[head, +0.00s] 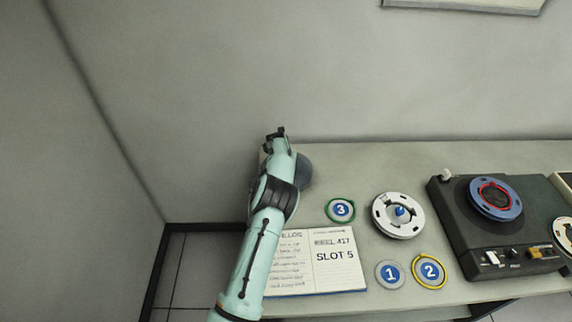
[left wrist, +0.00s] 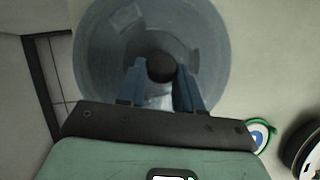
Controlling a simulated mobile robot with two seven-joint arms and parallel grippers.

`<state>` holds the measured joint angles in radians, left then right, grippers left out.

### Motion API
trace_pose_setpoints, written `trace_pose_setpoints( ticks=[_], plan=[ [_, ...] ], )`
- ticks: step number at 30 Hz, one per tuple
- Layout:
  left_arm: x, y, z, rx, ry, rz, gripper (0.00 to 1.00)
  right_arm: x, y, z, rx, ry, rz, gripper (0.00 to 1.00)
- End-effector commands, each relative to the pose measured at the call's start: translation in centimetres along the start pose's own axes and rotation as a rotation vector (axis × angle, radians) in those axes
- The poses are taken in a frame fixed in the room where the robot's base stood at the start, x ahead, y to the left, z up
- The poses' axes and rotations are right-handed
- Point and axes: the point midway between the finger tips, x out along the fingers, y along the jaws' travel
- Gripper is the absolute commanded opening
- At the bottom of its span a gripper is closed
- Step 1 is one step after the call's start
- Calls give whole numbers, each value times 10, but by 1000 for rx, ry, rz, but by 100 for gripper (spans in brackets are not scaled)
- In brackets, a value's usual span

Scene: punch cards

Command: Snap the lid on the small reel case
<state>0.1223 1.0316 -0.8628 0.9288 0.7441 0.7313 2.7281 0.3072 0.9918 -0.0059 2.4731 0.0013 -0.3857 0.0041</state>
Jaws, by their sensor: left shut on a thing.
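A round, see-through blue-grey lid (left wrist: 205,45) with a dark knob (left wrist: 161,67) in its middle fills the top of the left wrist view. My left gripper (left wrist: 163,78) has its two blue fingers closed on either side of the knob. In the head view my left gripper (head: 277,135) is at the table's far left, and only the right edge of the lid (head: 306,172) shows past my arm. Whether a case is under the lid, and whether the lid touches the table, I cannot tell. My right gripper is not in view.
An open logbook (head: 335,265) lies by the front edge. Numbered discs 3 (head: 341,210), 1 (head: 389,275) and 2 (head: 429,271) lie near a white reel (head: 398,230) with a blue centre. A dark tape machine (head: 450,215) stands to the right. A wall is behind the table.

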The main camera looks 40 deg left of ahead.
Motion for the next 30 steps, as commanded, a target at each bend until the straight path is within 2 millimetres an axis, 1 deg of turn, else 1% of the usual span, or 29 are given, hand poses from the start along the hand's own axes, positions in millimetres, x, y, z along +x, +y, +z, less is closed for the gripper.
trace_pose_setpoints(
  ticks=[15, 16, 17, 18, 19, 25, 26, 27, 30],
  plan=[
    [12, 1, -6, 0, 0, 0, 6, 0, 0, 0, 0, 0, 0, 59],
    [12, 1, -6, 0, -1, 0, 38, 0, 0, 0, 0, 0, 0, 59],
    [12, 1, -5, 0, -1, 0, 48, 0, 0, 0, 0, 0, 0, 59],
    [12, 1, -5, 0, -1, 0, 61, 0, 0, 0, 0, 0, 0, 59],
    [12, 1, -5, 0, -1, 0, 64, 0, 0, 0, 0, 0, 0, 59],
    [12, 1, -6, 0, 0, 0, 64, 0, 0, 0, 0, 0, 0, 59],
    [12, 1, -6, 0, 0, 0, 55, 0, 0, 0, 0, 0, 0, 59],
    [12, 1, -6, 0, 1, 0, 53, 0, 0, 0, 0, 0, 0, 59],
    [12, 1, -6, 0, 0, 0, 53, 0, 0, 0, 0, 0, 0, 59]
  ],
)
